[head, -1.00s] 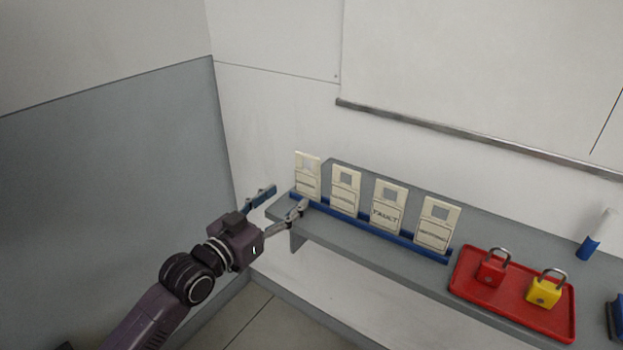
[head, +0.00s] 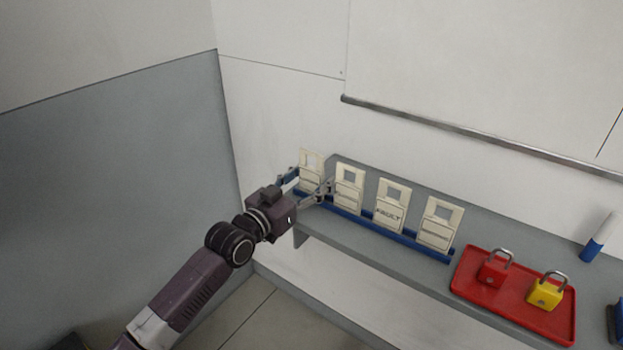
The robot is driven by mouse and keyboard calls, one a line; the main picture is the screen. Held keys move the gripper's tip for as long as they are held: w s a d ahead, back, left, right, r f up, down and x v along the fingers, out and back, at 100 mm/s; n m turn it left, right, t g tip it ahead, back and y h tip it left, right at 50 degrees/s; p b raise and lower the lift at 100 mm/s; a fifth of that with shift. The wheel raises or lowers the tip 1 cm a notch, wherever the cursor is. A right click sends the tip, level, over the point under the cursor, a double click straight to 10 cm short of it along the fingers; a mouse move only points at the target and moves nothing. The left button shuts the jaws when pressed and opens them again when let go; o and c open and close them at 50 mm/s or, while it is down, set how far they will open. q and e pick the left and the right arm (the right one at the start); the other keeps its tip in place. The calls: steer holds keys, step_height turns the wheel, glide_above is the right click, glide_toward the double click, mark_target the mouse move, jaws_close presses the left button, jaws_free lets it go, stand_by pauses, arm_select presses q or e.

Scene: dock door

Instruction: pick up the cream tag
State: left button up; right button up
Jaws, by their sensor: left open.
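Several cream tags stand upright in a row in a blue rack (head: 408,241) on the grey shelf. The leftmost cream tag (head: 311,172) is at the shelf's left end. To its right stand a second tag (head: 348,190), a tag reading "FAULT" (head: 390,214) and a rightmost tag (head: 436,234). My left gripper (head: 306,184) is open at the leftmost tag, one finger to its left and the other in front of its lower right. I cannot tell whether the fingers touch it. My right gripper is not in view.
A red tray (head: 550,328) holds a red padlock (head: 493,271) and a yellow padlock (head: 545,292) to the right of the rack. A blue and white marker (head: 596,240) stands near the wall. Walls close in behind and at left.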

arm_select(q)
steer(key=c, duration=1)
